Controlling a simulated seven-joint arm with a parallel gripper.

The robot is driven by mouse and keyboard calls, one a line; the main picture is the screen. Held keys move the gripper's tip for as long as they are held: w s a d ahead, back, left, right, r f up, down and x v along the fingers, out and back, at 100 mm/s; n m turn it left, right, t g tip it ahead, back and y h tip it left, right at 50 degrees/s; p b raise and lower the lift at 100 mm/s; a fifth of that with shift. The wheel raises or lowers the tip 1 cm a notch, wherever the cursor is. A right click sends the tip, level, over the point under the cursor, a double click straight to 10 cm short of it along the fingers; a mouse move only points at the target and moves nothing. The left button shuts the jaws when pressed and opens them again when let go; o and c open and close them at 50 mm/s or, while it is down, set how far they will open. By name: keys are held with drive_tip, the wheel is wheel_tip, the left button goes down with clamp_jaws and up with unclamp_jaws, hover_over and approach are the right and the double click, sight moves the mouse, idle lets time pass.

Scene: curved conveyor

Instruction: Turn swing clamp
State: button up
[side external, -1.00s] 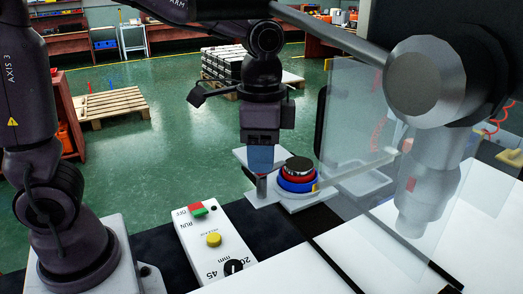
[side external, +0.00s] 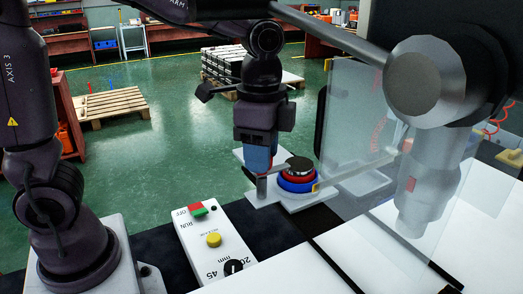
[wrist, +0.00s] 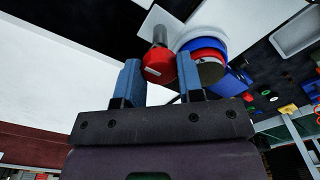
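The swing clamp has a red cylindrical end (wrist: 158,66) and a grey rod (wrist: 160,36) in the wrist view. My gripper (wrist: 162,78) has its two blue fingers on either side of the red end, seemingly touching it. In the side view my gripper (side external: 258,162) points down at the clamp, whose grey arm (side external: 277,170) reaches toward the stacked round part. That part has a blue ring (side external: 297,184), a red ring and a dark metal top (side external: 299,163). It sits on a pale plate (side external: 266,197). Whether the arm touches it is unclear.
A white control box (side external: 218,240) with red, green and yellow buttons and a black dial stands in front. A clear panel (side external: 345,135) and a large grey machine (side external: 428,80) stand to the right. Pallets (side external: 110,104) lie on the floor behind.

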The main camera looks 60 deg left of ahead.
drive_tip(key=o, duration=0.4)
drive_tip(key=shift+r, duration=0.15)
wheel_tip(320, 180, up, 7)
drive_tip(key=shift+r, duration=0.15)
idle(0.5)
drive_tip(key=shift+w+n, duration=0.2)
drive_tip(key=shift+n, duration=0.2)
drive_tip(key=s+a+f+n+t, duration=0.1)
drive_tip(key=s+a+n+t, duration=0.1)
drive_tip(key=s, duration=0.1)
drive_tip(key=s+a+f+n+t, duration=0.1)
drive_tip(key=s+a+n, duration=0.1)
drive_tip(key=s+n, duration=0.1)
drive_tip(key=s+a+f+n+t, duration=0.1)
drive_tip(key=s+a+n+t, duration=0.1)
drive_tip(key=s, duration=0.3)
drive_tip(key=shift+s+n+t, duration=0.15)
drive_tip(key=shift+n+t, duration=0.15)
drive_tip(key=shift+n, duration=0.4)
